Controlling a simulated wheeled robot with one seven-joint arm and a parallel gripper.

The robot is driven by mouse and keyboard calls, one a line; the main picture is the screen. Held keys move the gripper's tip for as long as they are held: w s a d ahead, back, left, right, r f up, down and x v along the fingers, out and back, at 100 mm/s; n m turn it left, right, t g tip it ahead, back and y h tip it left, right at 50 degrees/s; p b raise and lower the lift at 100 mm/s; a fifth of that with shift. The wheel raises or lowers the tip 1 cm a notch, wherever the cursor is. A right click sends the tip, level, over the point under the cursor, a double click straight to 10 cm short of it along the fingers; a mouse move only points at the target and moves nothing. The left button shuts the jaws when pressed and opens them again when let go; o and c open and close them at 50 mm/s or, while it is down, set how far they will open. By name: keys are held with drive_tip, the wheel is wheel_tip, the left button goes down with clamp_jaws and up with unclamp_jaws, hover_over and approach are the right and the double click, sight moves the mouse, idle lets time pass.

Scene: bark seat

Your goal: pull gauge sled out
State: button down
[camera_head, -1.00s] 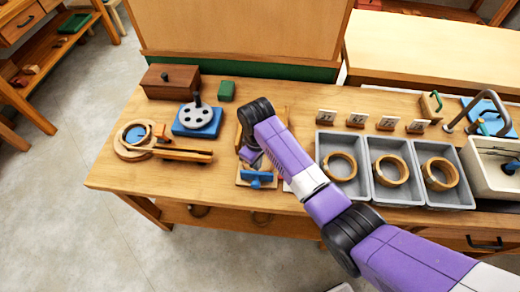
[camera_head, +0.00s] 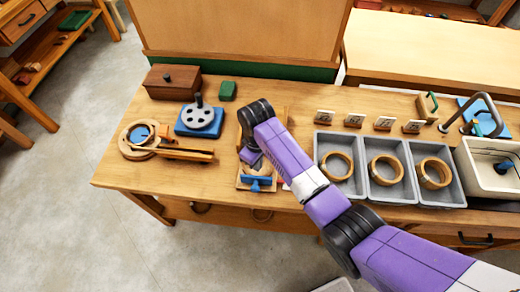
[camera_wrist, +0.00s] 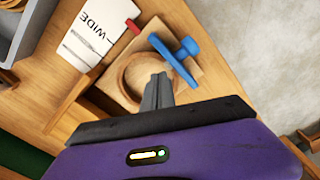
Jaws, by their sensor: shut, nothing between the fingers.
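The gauge sled appears to be the light wooden piece with a round recess (camera_wrist: 122,88) and a blue T-shaped handle (camera_wrist: 177,50). In the head view its blue handle (camera_head: 257,184) is at the table's front edge, below the end of my arm. My gripper (camera_wrist: 158,84) is shut and empty. In the wrist view its fingertips overlap the round recess, just short of the handle. Whether they touch the wood I cannot tell. My arm hides much of the sled in the head view.
Right of my arm are grey trays (camera_head: 362,194) with wooden rings. To the left are a wooden ring fixture (camera_head: 130,151), a blue base with a grey disc (camera_head: 199,119) and a brown box (camera_head: 171,82).

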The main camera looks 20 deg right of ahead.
drive_tip(key=shift+w+d+r, duration=0.1)
drive_tip(key=shift+w+r, duration=0.05)
drive_tip(key=shift+r, duration=0.8)
drive_tip(key=shift+w+d+r, duration=0.1)
drive_tip(key=shift+w+r, duration=0.05)
drive_tip(key=shift+r, duration=0.75)
drive_tip(key=w+a+r+m+t+y, duration=0.1)
drive_tip(key=w+a+r+t, duration=0.15)
drive_tip(key=w+t, duration=0.2)
drive_tip(key=w+a+r+m+t+y, duration=0.1)
drive_tip(key=w+r+t, duration=0.2)
drive_tip(key=w+t, duration=0.15)
drive_tip(key=s+d+r+m+t+h+b, duration=0.1)
drive_tip(key=s+d+r+m+t+b, duration=0.2)
drive_tip(key=s, duration=0.9)
drive_tip(key=s+d+r+t+h+b, duration=0.15)
drive_tip(key=s+r, duration=0.25)
drive_tip(key=s, duration=0.8)
drive_tip(key=s+d+r+m+t+b, duration=0.15)
drive_tip(key=s+r+t, duration=0.25)
drive_tip(key=s, duration=0.8)
drive_tip(key=s+d+f+g+b, duration=0.1)
drive_tip(key=s+f+g, duration=0.1)
drive_tip(key=s, duration=0.7)
drive_tip(key=shift+s+d+f+g, duration=0.25)
drive_tip(key=shift+s+f+g, duration=0.1)
